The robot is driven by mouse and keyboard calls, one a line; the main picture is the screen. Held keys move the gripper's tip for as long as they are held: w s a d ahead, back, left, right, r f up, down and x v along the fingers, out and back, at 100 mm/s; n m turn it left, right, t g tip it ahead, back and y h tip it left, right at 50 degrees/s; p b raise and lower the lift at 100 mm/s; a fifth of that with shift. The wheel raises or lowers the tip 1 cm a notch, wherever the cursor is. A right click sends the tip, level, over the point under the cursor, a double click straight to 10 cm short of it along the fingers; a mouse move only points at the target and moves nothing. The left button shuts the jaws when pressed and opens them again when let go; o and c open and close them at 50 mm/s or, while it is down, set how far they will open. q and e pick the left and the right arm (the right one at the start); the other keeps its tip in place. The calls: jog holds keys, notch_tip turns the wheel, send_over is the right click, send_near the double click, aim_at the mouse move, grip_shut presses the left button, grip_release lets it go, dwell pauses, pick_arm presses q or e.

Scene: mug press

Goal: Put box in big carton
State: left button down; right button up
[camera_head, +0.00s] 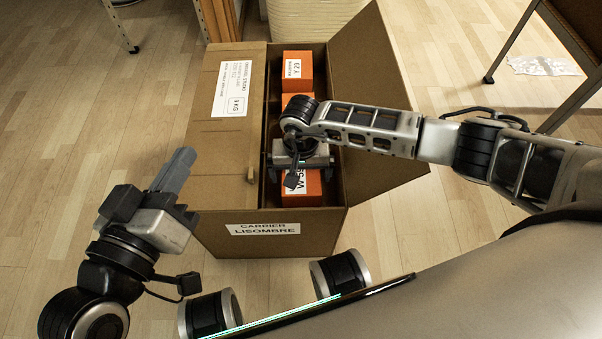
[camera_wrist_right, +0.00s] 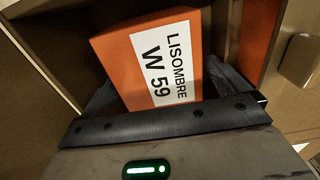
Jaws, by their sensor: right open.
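The big carton (camera_head: 220,160) stands open on the floor in the head view, with one flap raised at right. An orange box with a white "W 59" label (camera_head: 312,187) is inside its near part; the box also shows in the right wrist view (camera_wrist_right: 118,60). My right gripper (camera_head: 302,176) is over the carton. In the right wrist view its fingers (camera_wrist_right: 168,88) are open, one on each side of the box; contact cannot be told. My left gripper (camera_head: 175,170) is left of the carton, its fingers together and empty.
Another orange box (camera_head: 297,70) lies in the carton's far end, and more orange shows under my right arm. A pale woven container (camera_head: 310,18) stands behind the carton. Table or chair legs stand at the upper right. Floor left of the carton is clear.

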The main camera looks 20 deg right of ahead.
pick_arm(q)
jog(key=f+p, duration=0.1)
jog(key=a+f+m+g+y+p, duration=0.1)
jog(key=p, duration=0.1)
jog(key=shift+s+f+y, duration=0.1)
jog(key=shift+s+y, duration=0.1)
jog(key=shift+y, duration=0.1)
pick_arm(e)
notch_tip(320, 180, up, 10)
jog(key=shift+r, duration=0.15)
